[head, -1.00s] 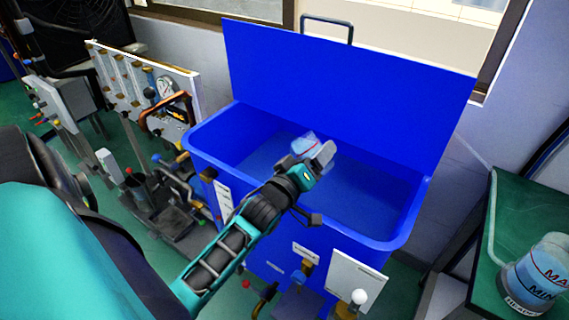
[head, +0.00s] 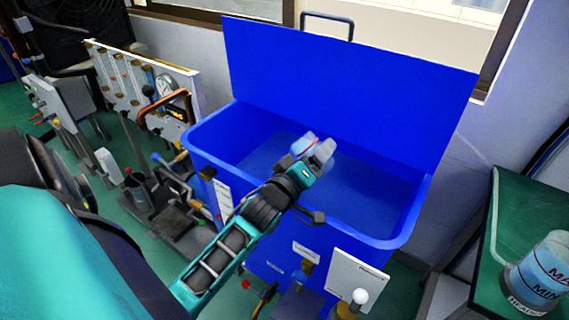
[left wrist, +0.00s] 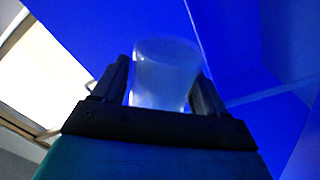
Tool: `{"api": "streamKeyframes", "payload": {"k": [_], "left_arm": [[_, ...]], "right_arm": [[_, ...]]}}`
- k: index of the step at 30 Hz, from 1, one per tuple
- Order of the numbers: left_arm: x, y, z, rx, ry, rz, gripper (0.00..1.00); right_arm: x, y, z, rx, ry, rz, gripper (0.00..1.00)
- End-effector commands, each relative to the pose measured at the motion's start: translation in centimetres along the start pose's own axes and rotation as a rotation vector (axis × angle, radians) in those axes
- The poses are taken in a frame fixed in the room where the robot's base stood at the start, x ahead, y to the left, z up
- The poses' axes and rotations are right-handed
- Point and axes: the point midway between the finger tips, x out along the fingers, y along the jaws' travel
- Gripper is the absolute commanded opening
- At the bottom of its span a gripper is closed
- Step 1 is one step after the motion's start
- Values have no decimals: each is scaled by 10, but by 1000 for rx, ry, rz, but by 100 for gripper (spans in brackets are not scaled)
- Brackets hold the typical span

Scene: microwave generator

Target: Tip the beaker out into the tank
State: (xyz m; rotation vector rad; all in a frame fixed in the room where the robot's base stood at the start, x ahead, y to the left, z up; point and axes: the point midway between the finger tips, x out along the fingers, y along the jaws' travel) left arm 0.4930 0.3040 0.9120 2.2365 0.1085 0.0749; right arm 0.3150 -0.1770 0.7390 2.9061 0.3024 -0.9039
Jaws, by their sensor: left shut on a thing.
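My left gripper (head: 318,158) is shut on a small clear beaker (head: 303,144) and holds it over the open blue tank (head: 412,205). In the head view the beaker is tilted, with blue and a touch of red on its side, and the gripper partly hides it. In the left wrist view the beaker (left wrist: 163,75) sits between the two fingers (left wrist: 160,100) and looks pale and translucent. I cannot tell whether liquid is in it. The tank's lid (head: 350,85) stands raised at the back. My right gripper is not in view.
A green table (head: 510,215) at the right carries a larger marked container (head: 540,270). Panels with gauges and valves (head: 145,90) stand left of the tank. A white plate (head: 357,280) and fittings are at the tank's front.

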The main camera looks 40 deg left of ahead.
Motion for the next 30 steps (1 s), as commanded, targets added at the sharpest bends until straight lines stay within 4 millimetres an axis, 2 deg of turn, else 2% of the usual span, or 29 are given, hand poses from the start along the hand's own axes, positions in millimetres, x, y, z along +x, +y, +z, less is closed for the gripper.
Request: {"api": "streamKeyframes", "payload": {"k": [30], "left_arm": [[0, 3, -2, -112, 4, 4, 34]], "right_arm": [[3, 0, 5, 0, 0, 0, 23]]}}
